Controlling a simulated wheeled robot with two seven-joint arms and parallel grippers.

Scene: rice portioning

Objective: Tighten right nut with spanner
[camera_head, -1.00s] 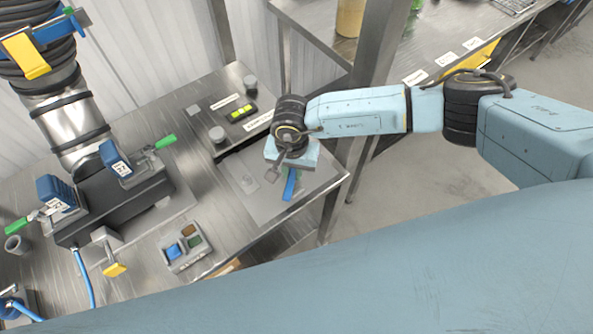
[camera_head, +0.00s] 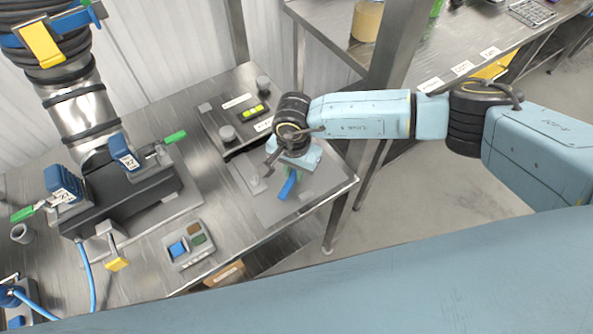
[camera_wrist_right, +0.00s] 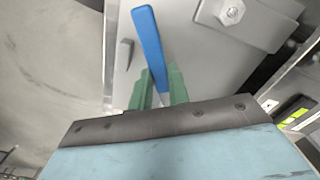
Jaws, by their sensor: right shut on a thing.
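A spanner with a blue handle (camera_head: 287,184) is in my right gripper (camera_head: 291,171), over the grey plate (camera_head: 318,188) at the right end of the metal table. In the right wrist view the blue handle (camera_wrist_right: 150,40) stands up between the two green fingers of my right gripper (camera_wrist_right: 160,86), which are shut on it. The spanner's jaw end is hidden by the gripper. In the same view a grey bracket with a hexagonal, nut-like head (camera_wrist_right: 231,12) is at the top right, apart from the handle. I cannot tell which part is the right nut. My left gripper is not in view.
A panel with knobs and green lights (camera_head: 250,112) stands just behind the plate. A black fixture with blue blocks and green-handled clamps (camera_head: 122,205) is at the left. A small tray with coloured squares (camera_head: 188,245) lies at the front edge.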

